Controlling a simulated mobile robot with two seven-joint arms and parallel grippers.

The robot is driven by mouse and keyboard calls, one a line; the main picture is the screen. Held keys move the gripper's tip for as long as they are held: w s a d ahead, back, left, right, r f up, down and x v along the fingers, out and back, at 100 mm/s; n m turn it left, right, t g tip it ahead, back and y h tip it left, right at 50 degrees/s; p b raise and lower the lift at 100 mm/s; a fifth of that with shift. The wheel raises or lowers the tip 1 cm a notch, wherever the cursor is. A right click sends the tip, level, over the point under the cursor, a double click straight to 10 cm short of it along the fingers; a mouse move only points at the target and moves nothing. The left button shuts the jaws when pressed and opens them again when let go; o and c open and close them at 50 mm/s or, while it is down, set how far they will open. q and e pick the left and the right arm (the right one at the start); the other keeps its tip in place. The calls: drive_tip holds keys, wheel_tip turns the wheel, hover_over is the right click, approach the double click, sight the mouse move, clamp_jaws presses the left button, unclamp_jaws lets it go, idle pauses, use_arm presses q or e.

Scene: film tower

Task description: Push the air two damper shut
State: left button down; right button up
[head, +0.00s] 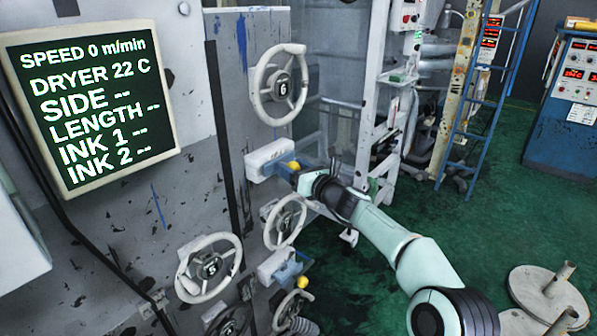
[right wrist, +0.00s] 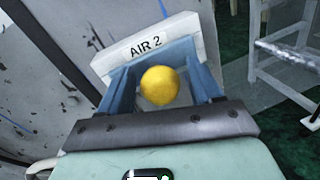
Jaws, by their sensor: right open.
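The air two damper is a pale block (head: 266,160) on the grey machine side in the head view, with a round yellow knob (head: 294,166) standing out from it. In the right wrist view its label plate (right wrist: 146,46) reads AIR 2, and the yellow knob (right wrist: 160,86) sits in front of it. Blue pieces show on both sides of the knob. My right gripper (head: 305,180) is open, close up at the knob; whether it touches the knob I cannot tell. My left gripper is not in view.
A similar block with a yellow knob (head: 302,283) sits lower down. Handwheels (head: 302,104) stick out above and below the damper. A lit screen (head: 90,106) is at the left. A pale frame (head: 372,75) and a blue ladder (head: 490,110) stand behind on green floor.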

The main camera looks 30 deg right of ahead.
drive_tip(key=shift+s+d+f, duration=0.1)
drive_tip(key=shift+s, duration=0.3)
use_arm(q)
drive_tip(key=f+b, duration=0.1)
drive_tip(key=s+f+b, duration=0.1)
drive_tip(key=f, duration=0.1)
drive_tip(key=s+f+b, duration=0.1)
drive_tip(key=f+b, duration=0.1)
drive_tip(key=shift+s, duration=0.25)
use_arm(e)
drive_tip(key=s+d, duration=0.2)
drive_tip(key=s, duration=1)
drive_tip(key=shift+s+d, duration=0.15)
drive_tip(key=shift+d, duration=0.05)
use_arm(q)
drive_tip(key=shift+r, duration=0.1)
